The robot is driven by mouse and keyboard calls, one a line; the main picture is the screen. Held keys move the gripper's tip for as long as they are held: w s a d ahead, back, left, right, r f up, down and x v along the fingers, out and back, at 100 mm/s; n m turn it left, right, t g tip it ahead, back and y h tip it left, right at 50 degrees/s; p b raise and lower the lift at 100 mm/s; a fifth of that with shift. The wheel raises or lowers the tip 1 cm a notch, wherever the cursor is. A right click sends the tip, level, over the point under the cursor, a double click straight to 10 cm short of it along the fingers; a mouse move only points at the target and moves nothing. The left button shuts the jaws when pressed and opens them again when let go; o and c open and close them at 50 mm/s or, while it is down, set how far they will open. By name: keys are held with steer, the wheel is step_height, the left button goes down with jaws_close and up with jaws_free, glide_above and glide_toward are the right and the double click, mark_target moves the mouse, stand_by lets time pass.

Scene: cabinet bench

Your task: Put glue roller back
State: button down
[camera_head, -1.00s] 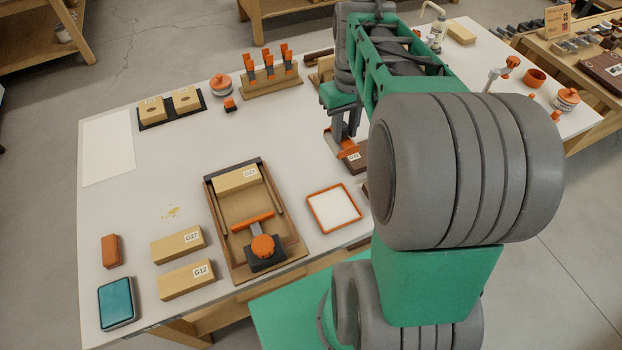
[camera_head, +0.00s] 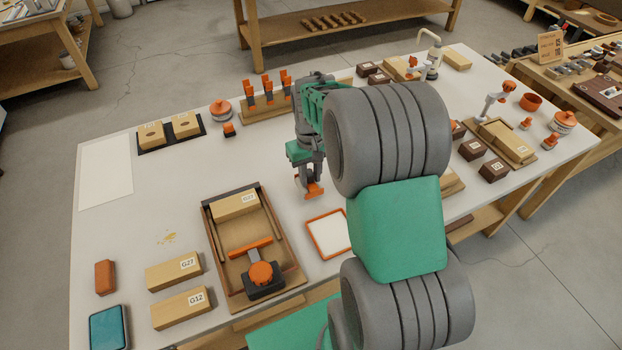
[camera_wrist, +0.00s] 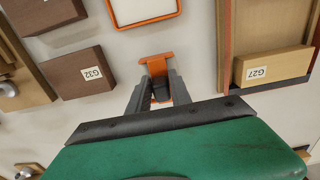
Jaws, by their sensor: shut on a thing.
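The glue roller, an orange tool with a wide flat end and a dark grip, is held in my gripper (camera_head: 309,180). Its orange end (camera_head: 314,191) shows just below the fingers in the head view. In the wrist view my gripper (camera_wrist: 159,90) is shut on the roller's dark part, and the orange end (camera_wrist: 157,62) points up the picture. The white tray with an orange rim (camera_head: 311,242) lies just below the roller in the head view. It shows at the wrist view's top (camera_wrist: 146,22), apart from the roller. My arm hides part of the bench.
A wooden fixture (camera_head: 210,245) with a clamp and block G27 lies left of the tray. A rack of orange-handled tools (camera_head: 268,107) stands behind. A brown block G32 (camera_wrist: 76,73) lies left in the wrist view. Bare bench lies between the fixture and rack.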

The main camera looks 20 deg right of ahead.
mark_target(311, 175)
steer(key=shift+d+f, duration=0.1)
steer(key=shift+f, duration=0.95)
steer(key=shift+f, duration=0.1)
steer(key=c, duration=1.2)
jaws_free()
steer(key=shift+o, duration=0.2)
step_height(311, 175, up, 12)
steer(key=shift+s+r+b, duration=0.1)
steer(key=shift+b, duration=0.4)
steer(key=s+a+t, duration=0.3)
steer(key=s+a, duration=0.7)
steer(key=s, duration=0.3)
steer(key=shift+s+r, duration=0.25)
steer(key=shift+r, duration=0.05)
